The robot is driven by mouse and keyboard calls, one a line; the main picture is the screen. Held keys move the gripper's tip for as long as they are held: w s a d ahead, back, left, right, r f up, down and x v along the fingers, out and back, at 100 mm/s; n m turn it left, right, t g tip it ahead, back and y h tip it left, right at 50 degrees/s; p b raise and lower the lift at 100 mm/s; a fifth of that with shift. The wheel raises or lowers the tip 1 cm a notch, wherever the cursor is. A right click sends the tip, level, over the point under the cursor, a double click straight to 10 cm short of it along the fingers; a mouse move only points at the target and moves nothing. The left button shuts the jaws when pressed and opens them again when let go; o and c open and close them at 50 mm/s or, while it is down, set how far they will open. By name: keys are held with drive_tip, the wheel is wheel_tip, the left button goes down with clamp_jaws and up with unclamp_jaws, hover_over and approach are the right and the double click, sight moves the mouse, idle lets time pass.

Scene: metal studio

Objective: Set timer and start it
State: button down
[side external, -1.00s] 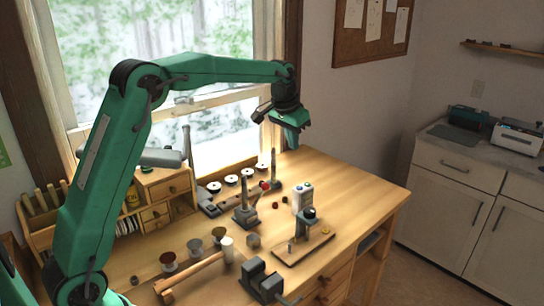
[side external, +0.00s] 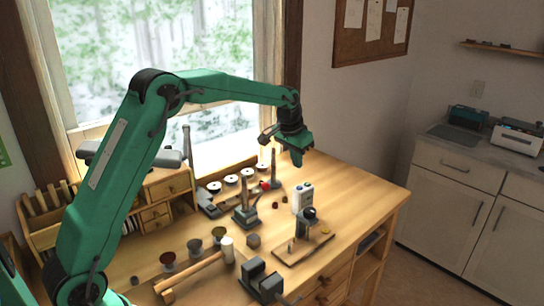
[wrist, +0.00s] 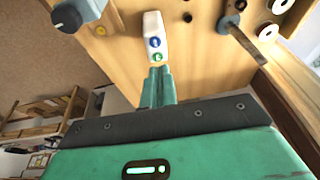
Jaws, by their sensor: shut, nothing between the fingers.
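The timer is most likely the small white box (side external: 303,193) standing upright on the workbench. The same white box (wrist: 152,24) in the wrist view shows a blue button (wrist: 154,42) and, nearer my fingers, a green button (wrist: 157,57). My gripper (side external: 297,161) hangs in the air above and behind the box, pointing down. In the wrist view my gripper's fingertips (wrist: 158,70) are closed together and empty. They line up just below the green button in the picture. I cannot tell whether they touch the box.
A wooden board (side external: 302,250) with a dark-topped device stands in front of the box. A metal post stand (side external: 245,213) is to its left. White spools (side external: 231,179) line the window side. A mallet (side external: 195,274) and vise (side external: 262,278) lie in front. The bench's right side is clear.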

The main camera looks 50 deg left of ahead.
hover_over(299, 187)
drive_tip(key=f, duration=0.5)
drive_tip(key=shift+s+d, duration=0.1)
drive_tip(key=shift+s, duration=0.3)
drive_tip(key=shift+f, duration=1.05)
drive_tip(key=shift+s+f, duration=0.1)
drive_tip(key=shift+f, duration=0.95)
drive_tip(key=shift+r, duration=0.7)
drive_tip(key=w+v, duration=0.1)
drive_tip(key=v, duration=1.3)
drive_tip(key=shift+w+a+r, duration=0.2)
drive_tip(key=shift+w+a, duration=0.05)
drive_tip(key=shift+a, duration=0.05)
